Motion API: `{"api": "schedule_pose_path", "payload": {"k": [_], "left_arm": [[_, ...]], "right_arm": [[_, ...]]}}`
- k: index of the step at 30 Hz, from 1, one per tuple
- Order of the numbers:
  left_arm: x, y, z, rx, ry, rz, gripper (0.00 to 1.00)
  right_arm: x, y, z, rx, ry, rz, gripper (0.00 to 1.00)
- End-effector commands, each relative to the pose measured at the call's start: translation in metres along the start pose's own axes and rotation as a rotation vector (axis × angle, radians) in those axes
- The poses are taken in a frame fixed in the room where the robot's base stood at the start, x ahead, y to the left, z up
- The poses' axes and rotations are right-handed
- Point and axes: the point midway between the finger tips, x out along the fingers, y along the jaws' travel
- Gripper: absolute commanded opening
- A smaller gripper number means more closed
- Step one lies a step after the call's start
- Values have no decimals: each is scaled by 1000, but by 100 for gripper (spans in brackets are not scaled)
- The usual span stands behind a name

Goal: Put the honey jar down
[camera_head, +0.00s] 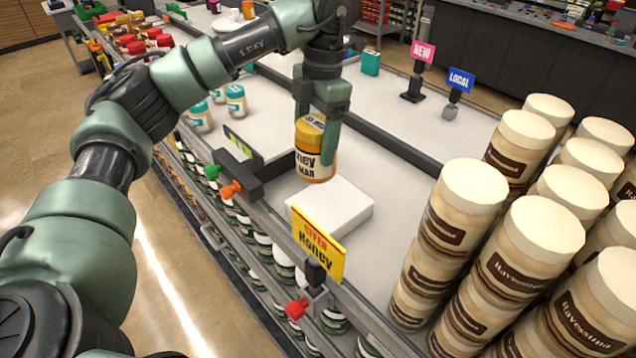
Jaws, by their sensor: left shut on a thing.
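The honey jar (309,165) has a yellow-orange lid and a label with "Honey" lettering, partly covered by a finger. My left gripper (318,128) reaches down from above and is shut on the honey jar. The jar is upright, just behind a low white block (333,213) on the white shelf top. I cannot tell whether the jar's base touches a surface. My right gripper is not in view.
A yellow "Offer Honey" sign (318,243) stands at the front rail, before the white block. Stacked cream-lidded jars (470,190) crowd the right. Dark dividers cross the shelf. Teal-lidded jars (236,100) stand left. White surface right of the block is clear.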

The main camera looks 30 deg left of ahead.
Motion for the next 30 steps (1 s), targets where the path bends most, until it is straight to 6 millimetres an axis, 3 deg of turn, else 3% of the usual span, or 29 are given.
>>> {"api": "schedule_pose_path", "payload": {"k": [1,6,12,21,30], "left_arm": [[16,-2,2,5,3,-5,4],[46,-1,5,2,0,-1,4],[61,0,8,0,-2,1,4],[98,-1,12,2,-1,0,4],[102,0,13,2,-3,1,4]], "right_arm": [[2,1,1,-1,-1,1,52],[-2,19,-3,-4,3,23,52],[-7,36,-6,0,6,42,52],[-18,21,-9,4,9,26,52],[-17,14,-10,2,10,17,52]]}}
